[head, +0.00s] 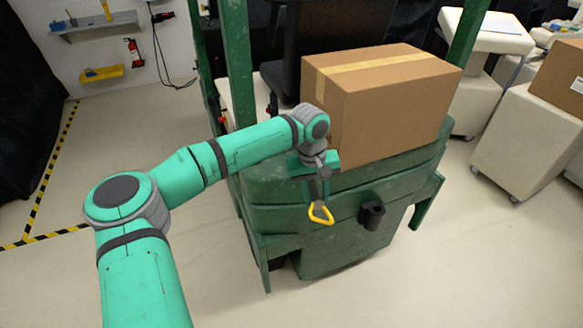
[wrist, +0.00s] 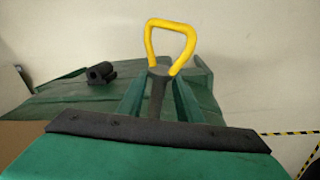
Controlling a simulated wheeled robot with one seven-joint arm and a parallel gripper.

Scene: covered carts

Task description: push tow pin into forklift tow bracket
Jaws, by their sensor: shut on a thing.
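The tow pin has a yellow loop handle (head: 321,213) and a dark shaft (wrist: 157,92). My gripper (head: 319,188) is shut on the pin's shaft, with one green finger on each side in the wrist view (wrist: 158,88). The handle sticks out beyond the fingertips. The black tow bracket (head: 371,215) is on the face of the green forklift (head: 336,243), to the right of the pin and apart from it. The bracket also shows in the wrist view (wrist: 100,73), left of the pin. The pin's far end is hidden.
A cardboard box (head: 390,105) sits on top of the forklift, right beside my wrist. Green uprights (head: 237,60) rise behind. Covered carts (head: 527,140) stand at the right. The floor (head: 455,265) in front is clear.

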